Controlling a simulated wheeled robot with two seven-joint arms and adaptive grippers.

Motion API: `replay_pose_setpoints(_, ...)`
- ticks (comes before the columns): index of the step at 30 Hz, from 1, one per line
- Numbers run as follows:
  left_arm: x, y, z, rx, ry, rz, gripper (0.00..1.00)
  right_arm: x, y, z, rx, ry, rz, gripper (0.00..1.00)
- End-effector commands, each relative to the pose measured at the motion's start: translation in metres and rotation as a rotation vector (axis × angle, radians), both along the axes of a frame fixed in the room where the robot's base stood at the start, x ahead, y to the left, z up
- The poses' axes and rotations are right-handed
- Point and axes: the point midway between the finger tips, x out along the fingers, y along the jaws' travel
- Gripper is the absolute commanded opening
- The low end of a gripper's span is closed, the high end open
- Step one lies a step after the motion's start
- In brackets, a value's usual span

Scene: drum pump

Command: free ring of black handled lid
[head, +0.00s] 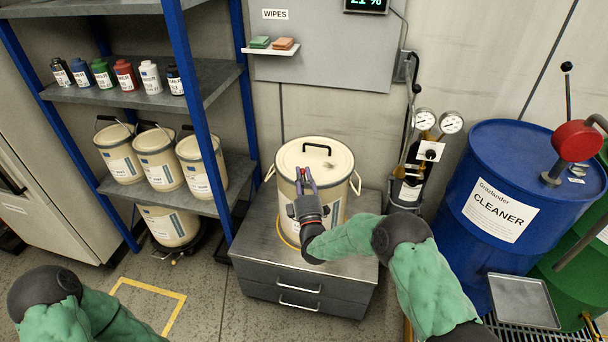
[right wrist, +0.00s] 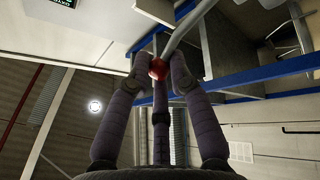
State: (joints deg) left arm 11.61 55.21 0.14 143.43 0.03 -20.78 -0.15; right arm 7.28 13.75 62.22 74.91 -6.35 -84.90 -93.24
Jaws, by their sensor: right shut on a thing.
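A cream drum (head: 335,200) stands upright on a grey drawer cabinet. Its lid (head: 290,160) is on top and carries a black arched handle (head: 316,146). A ring (head: 346,172) runs around the rim of the lid. In the right wrist view the knob sits at the end of a grey metal lever (right wrist: 185,30). The fingers hide part of the drum's front. My left gripper is out of view.
The grey cabinet (head: 262,258) has some bare top left of the drum. A blue shelf post (head: 205,130) stands close to the left. A metal tray (head: 522,300) is at lower right.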

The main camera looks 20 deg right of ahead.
Motion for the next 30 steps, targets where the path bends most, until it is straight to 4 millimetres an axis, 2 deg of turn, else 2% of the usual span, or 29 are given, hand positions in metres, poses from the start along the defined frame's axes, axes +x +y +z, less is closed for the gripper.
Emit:
replay_pose_setpoints(1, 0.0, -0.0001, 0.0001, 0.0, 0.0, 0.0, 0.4, -0.0017, 0.0005, -0.007, -0.011, -0.007, -0.001, 0.0)
replay_pose_setpoints(9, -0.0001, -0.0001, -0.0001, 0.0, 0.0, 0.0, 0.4, -0.0062, 0.0027, -0.009, -0.048, -0.073, -0.002, 0.0)
replay_pose_setpoints(23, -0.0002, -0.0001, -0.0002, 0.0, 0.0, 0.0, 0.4, -0.0073, 0.0026, -0.0096, -0.053, -0.083, -0.003, 0.0)
replay_pose_setpoints(24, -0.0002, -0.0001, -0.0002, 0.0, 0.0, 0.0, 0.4, -0.0073, 0.0026, -0.0096, -0.053, -0.083, -0.003, 0.27)
replay_pose_setpoints(26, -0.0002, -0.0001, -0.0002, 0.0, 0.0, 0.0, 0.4, -0.0073, 0.0026, -0.0095, -0.052, -0.083, -0.003, 0.44)
replay_pose_setpoints(30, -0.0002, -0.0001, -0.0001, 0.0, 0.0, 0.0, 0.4, -0.007, 0.0027, -0.008, -0.053, -0.086, -0.003, 0.44)
